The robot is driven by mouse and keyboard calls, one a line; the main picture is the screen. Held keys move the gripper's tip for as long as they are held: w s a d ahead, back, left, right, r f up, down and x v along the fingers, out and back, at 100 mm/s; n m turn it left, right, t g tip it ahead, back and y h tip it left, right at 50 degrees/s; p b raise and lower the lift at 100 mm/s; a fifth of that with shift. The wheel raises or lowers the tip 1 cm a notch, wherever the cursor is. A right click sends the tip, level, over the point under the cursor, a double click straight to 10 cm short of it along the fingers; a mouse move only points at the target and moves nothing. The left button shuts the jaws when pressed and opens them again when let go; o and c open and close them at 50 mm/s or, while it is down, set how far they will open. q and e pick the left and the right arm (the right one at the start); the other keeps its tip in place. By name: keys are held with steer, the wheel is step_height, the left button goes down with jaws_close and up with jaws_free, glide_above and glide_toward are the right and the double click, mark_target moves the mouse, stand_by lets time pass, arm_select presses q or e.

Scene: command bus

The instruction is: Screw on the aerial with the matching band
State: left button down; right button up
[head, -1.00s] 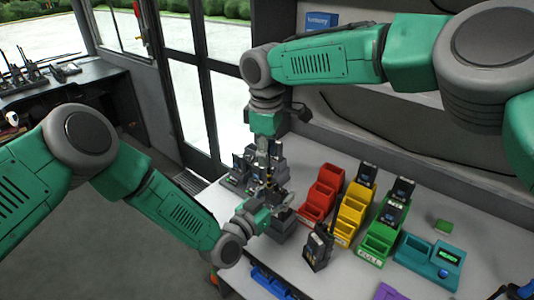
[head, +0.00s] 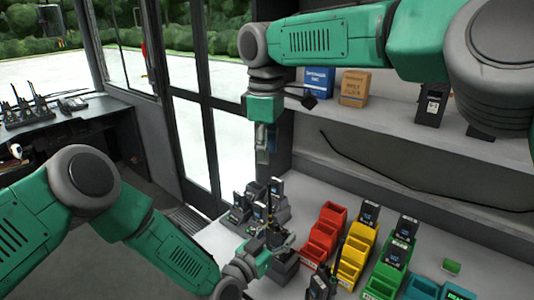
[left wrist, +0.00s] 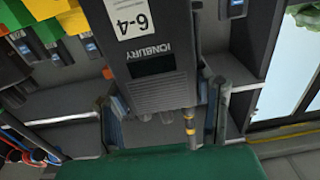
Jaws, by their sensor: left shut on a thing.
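In the left wrist view a dark grey radio (left wrist: 155,60) marked 6-4 lies between the fingers of my left gripper (left wrist: 165,110), which is shut on it. A thin aerial (left wrist: 189,130) with a yellow band stands at the radio's top end; I cannot tell whether it is fully seated. In the head view my left gripper (head: 262,258) is low at the near side of the bench, and the radio there is small and partly hidden. My right gripper (head: 264,150) points down, well above the bench and apart from the radio; its jaw gap is unclear.
Several radios stand in dark chargers (head: 240,215) behind my left gripper. Red (head: 322,235), yellow (head: 357,250) and green (head: 385,280) stepped bins stand to the right, some holding radios. Another radio (head: 320,287) stands at the front. A shelf (head: 410,125) runs behind.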

arm_select(q)
steer(key=c, duration=0.6)
jaws_free()
steer(key=v, duration=1.2)
